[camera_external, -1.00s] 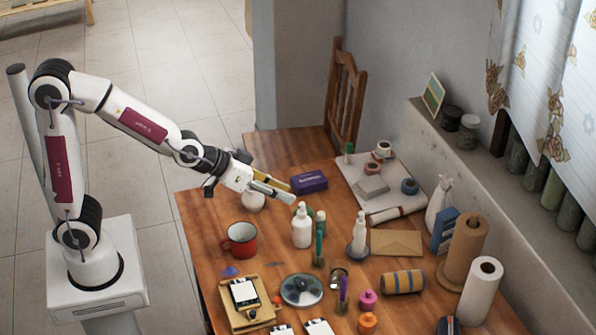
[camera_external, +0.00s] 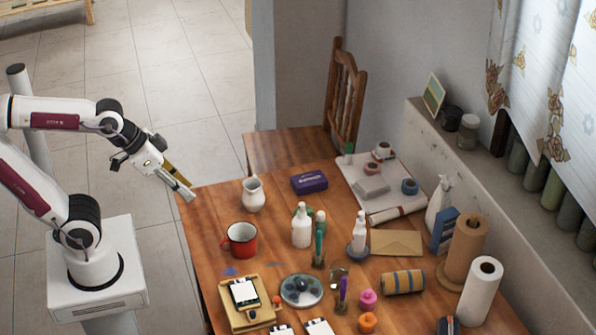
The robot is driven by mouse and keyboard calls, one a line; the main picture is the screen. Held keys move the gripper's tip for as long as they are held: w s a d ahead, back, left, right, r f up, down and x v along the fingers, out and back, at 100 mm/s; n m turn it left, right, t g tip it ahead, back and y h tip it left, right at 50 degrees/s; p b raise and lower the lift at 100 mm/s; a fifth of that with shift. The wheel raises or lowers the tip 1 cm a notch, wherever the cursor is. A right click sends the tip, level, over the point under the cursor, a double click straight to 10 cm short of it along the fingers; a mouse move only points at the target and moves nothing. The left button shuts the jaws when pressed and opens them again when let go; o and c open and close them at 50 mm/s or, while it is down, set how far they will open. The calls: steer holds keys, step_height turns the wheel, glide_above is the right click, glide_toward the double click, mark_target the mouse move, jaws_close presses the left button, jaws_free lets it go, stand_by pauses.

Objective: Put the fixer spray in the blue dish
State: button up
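A slim white bottle (camera_external: 359,231), which looks like the fixer spray, stands upright in the small blue dish (camera_external: 352,255) right of the table's middle. The bottle hides part of the dish, and its label is too small to read. My gripper (camera_external: 190,192) is off the table's left edge, well away from the bottle and dish. Its two fingers look apart, with nothing seen between them.
Near the bottle are another white bottle (camera_external: 302,229), a brown envelope (camera_external: 397,243) and a round palette (camera_external: 302,290). A red mug (camera_external: 240,240) and a white jug (camera_external: 253,194) stand at the left. A paper towel roll (camera_external: 480,292) stands at the right.

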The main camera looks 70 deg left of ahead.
steer(key=s+a+g, duration=0.1)
steer(key=s+a, duration=0.1)
steer(key=s, duration=0.4)
steer(key=shift+f+y, duration=0.3)
